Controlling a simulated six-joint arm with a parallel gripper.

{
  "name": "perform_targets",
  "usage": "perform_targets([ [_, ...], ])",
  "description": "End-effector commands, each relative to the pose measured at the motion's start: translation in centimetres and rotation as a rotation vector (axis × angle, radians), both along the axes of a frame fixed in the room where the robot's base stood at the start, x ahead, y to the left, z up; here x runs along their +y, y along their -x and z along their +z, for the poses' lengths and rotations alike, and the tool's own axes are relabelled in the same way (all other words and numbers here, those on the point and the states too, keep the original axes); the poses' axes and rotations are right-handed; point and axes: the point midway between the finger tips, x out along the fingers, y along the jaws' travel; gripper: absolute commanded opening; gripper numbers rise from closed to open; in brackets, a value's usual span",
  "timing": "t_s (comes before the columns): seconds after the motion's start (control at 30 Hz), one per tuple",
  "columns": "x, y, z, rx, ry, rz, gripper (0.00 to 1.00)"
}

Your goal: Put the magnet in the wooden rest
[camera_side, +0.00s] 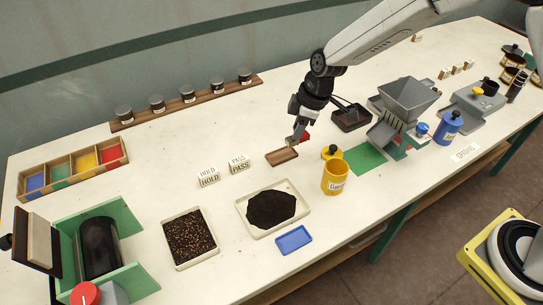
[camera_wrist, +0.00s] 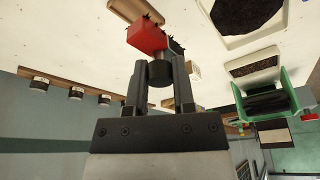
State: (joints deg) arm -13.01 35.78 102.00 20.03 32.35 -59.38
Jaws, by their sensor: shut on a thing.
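My gripper (camera_side: 298,137) is shut on the magnet (camera_side: 305,136), a red block that shows just right of the fingertips in the side view. In the wrist view my gripper (camera_wrist: 160,72) clamps a dark round grip on the magnet (camera_wrist: 147,36), and dark spiky bits cling to the red block's edges. The wooden rest (camera_side: 282,157) is a small brown tray on the table, just below and left of my gripper in the side view. It also shows in the wrist view (camera_wrist: 124,9), beside the magnet. The magnet is apart from the rest, apparently above the table.
A cream tray of dark powder (camera_side: 248,231) and a tray of brown grains (camera_side: 173,254) lie in front. A yellow cup (camera_side: 335,180) stands right of the rest. HOLD and PASS blocks (camera_side: 239,166) stand left. A black pan (camera_side: 351,120) and grey hopper (camera_side: 405,100) stand right.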

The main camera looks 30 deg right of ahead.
Motion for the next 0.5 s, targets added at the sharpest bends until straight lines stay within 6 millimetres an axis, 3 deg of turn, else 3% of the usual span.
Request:
perform_targets([
  [0.5,1.0,-4.1,-5.0,0.001,-0.001,0.000,0.00],
])
